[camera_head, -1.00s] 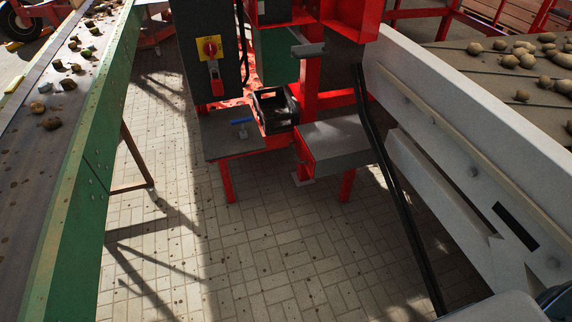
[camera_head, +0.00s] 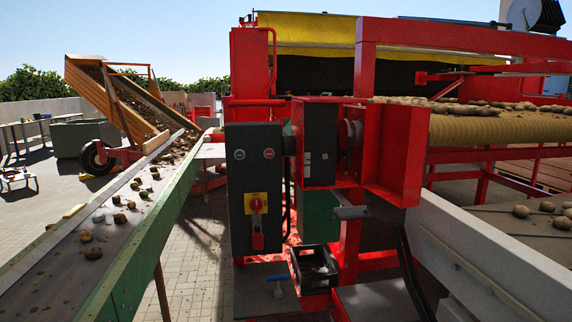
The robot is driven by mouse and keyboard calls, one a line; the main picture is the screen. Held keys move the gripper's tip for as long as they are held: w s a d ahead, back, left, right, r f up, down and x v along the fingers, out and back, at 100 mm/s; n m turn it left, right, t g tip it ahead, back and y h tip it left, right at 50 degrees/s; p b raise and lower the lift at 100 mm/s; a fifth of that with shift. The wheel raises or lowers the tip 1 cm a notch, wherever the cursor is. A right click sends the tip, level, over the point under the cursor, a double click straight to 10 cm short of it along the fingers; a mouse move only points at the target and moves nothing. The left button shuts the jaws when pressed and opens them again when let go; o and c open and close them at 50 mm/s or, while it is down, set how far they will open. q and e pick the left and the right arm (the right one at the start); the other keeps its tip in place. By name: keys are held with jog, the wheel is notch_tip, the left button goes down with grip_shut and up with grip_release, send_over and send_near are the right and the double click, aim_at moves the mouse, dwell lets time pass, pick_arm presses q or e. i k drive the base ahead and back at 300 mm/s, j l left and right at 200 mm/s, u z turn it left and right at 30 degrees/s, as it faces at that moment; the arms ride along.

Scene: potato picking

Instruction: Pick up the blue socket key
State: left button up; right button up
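A small tool with a blue bar-shaped handle (camera_head: 276,279), which looks like the blue socket key, is at the lower middle of the head view. It is on or just above a grey step plate (camera_head: 252,297), left of a black open crate (camera_head: 314,268). It is small, and its lower part is hard to make out. Neither of my grippers is in view.
A green-sided conveyor (camera_head: 140,255) with potatoes and clods runs along the left. A dark control box (camera_head: 254,180) with a red switch stands above the plate on a red frame. A pale wall panel (camera_head: 470,255) is at right. Paved floor (camera_head: 200,280) lies between.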

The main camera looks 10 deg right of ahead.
aim_at(278, 292)
jog(key=i+l+z, duration=0.2)
jog(key=i, duration=0.3)
jog(key=i+z, duration=0.25)
jog(key=i, duration=0.2)
